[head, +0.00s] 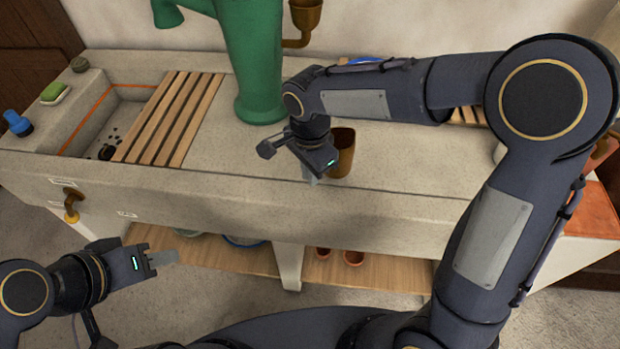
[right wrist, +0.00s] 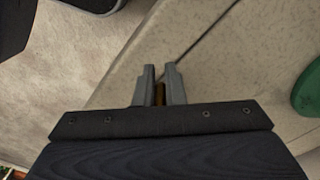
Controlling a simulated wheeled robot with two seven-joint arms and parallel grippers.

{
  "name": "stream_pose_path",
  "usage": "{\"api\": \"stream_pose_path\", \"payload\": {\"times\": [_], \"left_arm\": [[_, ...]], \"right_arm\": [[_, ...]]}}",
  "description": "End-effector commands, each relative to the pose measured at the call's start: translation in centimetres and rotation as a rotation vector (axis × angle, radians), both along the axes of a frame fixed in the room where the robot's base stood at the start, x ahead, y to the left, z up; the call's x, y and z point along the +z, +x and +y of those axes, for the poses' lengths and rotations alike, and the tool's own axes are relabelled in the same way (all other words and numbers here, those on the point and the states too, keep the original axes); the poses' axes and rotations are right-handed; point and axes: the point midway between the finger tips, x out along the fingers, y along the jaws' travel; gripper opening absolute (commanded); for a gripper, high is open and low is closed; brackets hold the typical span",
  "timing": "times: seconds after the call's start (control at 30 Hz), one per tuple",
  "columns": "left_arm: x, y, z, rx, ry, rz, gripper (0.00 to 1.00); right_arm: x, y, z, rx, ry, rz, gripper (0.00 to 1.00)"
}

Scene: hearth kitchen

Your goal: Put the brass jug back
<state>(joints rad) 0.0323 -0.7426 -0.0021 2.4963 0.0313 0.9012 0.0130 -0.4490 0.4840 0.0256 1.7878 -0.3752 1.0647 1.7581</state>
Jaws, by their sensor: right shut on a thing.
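The brass jug (head: 343,155) is at the front part of the stone counter (head: 420,165), roughly upright. My right gripper (head: 312,178) is at its left side and shut on it. In the right wrist view a narrow brown strip of the jug (right wrist: 159,95) shows between the two grey fingers; the rest of it is hidden. I cannot tell whether the jug's base touches the counter. My left gripper (head: 165,258) is low in front of the counter, away from the jug; its fingers are seen edge-on, so their gap does not show.
A slatted wooden rack (head: 170,115) lies over the sink at left. A blue object (head: 17,123) and a green one (head: 55,93) sit by the sink. Small terracotta pots (head: 353,258) stand on the lower shelf.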

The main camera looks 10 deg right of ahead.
Motion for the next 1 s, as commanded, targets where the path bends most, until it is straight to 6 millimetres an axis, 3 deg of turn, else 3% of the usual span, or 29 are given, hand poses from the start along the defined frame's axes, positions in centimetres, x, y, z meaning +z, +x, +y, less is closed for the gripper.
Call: {"api": "stream_pose_path", "payload": {"times": [0.3,0.7,0.73,0.87,1.0], "left_arm": [[-0.2,0.0,0.0,0.000,0.000,0.000,0.36],[-0.6,0.0,0.0,0.000,0.000,0.000,0.36],[-0.5,0.0,0.0,0.000,0.000,0.000,0.36],[-0.4,0.0,0.0,0.000,0.000,0.000,0.36],[-0.4,0.0,0.0,0.000,0.000,0.000,0.36]], "right_arm": [[-3.7,0.7,-0.1,0.000,-0.001,0.002,0.00],[-4.3,0.7,-0.1,0.000,0.000,0.000,0.00],[-4.2,0.7,-0.1,0.000,0.000,0.001,0.12],[-4.2,0.7,-0.1,0.000,0.000,0.001,0.29],[-4.2,0.7,-0.1,0.000,0.000,0.001,0.32]]}}
